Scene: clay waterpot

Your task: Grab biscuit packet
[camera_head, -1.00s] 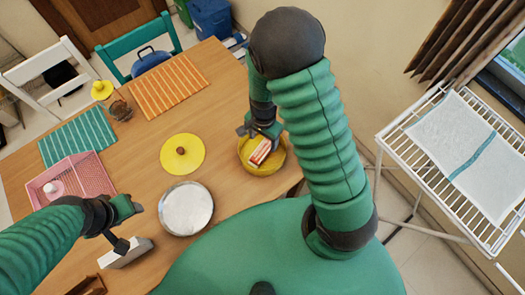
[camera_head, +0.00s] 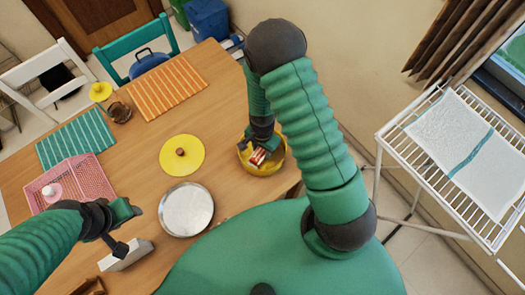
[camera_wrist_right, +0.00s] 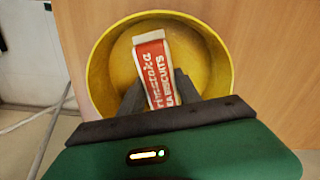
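The red and white biscuit packet (camera_head: 258,156) stands tilted in the yellow bowl (camera_head: 272,169) near the table's right edge. In the right wrist view the packet (camera_wrist_right: 153,62) rises between the two dark fingers of my right gripper (camera_wrist_right: 161,86), with the yellow bowl (camera_wrist_right: 215,55) around it. The fingers lie against both sides of the packet, seemingly touching it; its lower part is hidden. In the head view my right gripper (camera_head: 260,140) reaches down into the bowl. My left gripper (camera_head: 127,228) hangs open and empty at lower left, above a white box (camera_head: 127,258).
A metal plate (camera_head: 186,210) and a yellow lid (camera_head: 182,155) lie left of the bowl. A drying rack (camera_head: 440,190) is at right.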

